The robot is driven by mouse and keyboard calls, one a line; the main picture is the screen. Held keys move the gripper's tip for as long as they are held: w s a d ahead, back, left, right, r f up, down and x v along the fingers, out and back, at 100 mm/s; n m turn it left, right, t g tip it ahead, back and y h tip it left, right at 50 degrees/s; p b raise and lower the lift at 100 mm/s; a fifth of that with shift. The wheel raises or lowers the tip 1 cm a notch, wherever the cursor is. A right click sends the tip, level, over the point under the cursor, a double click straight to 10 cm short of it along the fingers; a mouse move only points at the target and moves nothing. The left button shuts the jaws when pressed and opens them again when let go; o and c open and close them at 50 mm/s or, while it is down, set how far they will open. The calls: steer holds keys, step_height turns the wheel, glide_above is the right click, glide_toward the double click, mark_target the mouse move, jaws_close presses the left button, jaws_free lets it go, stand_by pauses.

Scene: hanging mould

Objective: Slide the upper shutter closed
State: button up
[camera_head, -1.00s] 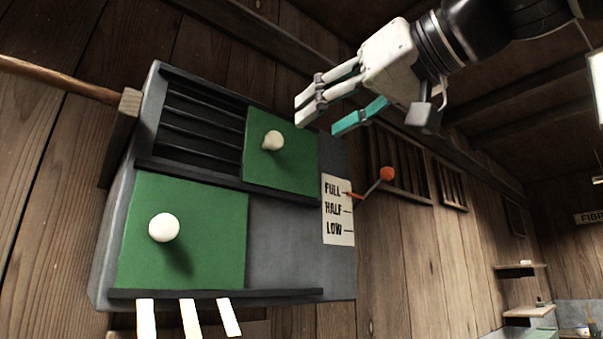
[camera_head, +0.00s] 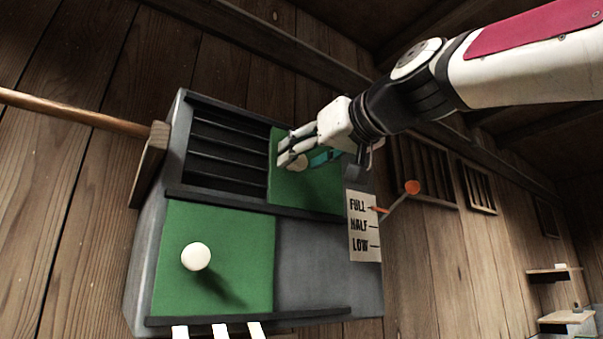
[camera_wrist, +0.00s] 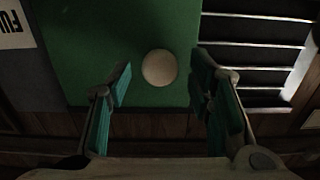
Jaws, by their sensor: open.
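The upper shutter (camera_head: 315,190) is a green panel at the right of the upper opening (camera_head: 228,148), whose dark slats are uncovered on the left. Its cream round knob (camera_head: 299,163) is partly hidden by my gripper in the head view. In the wrist view the knob (camera_wrist: 159,68) lies between and just beyond the teal fingertips. My gripper (camera_head: 305,160) is open, with one finger pad on each side of the knob and a gap to both. It also shows in the wrist view (camera_wrist: 160,90).
A lower green shutter (camera_head: 225,240) with a white knob (camera_head: 196,257) covers the left of the lower opening. A FULL/HALF/LOW label (camera_head: 363,226) and an orange-tipped lever (camera_head: 412,188) are at the right. A wooden pole (camera_head: 75,113) reaches the box from the left.

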steer(key=shift+w+a, duration=0.3)
steer(key=shift+w, duration=0.1)
